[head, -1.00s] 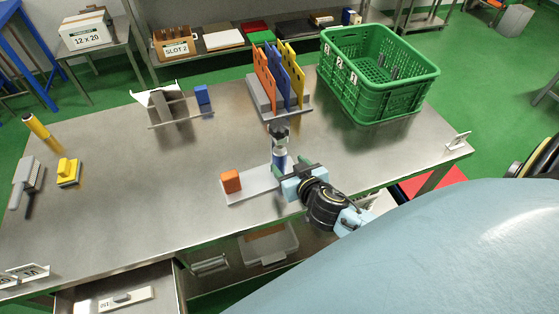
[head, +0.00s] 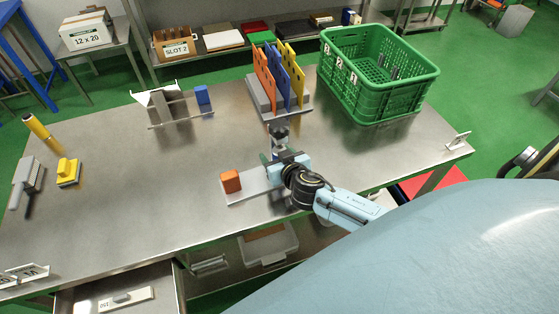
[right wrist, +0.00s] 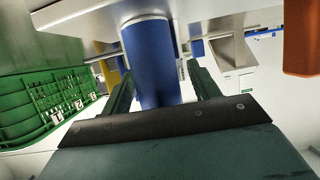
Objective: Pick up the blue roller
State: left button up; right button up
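The blue roller (right wrist: 152,62) stands between the two dark fingers of my right gripper (right wrist: 160,80) in the right wrist view. The fingers are apart, one on each side of it, with a gap showing on the right side. In the head view my right gripper (head: 271,158) is at the pale tray (head: 240,196) and hides most of the roller. My left gripper is not in view.
An orange block (head: 230,182) sits on the tray's left end. Behind stand a rack of coloured dividers (head: 264,97) and a green crate (head: 368,102). The table's middle left is clear.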

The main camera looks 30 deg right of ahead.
jog(key=c, duration=1.2)
jog(key=shift+o, duration=0.2)
jog(key=shift+r, duration=0.1)
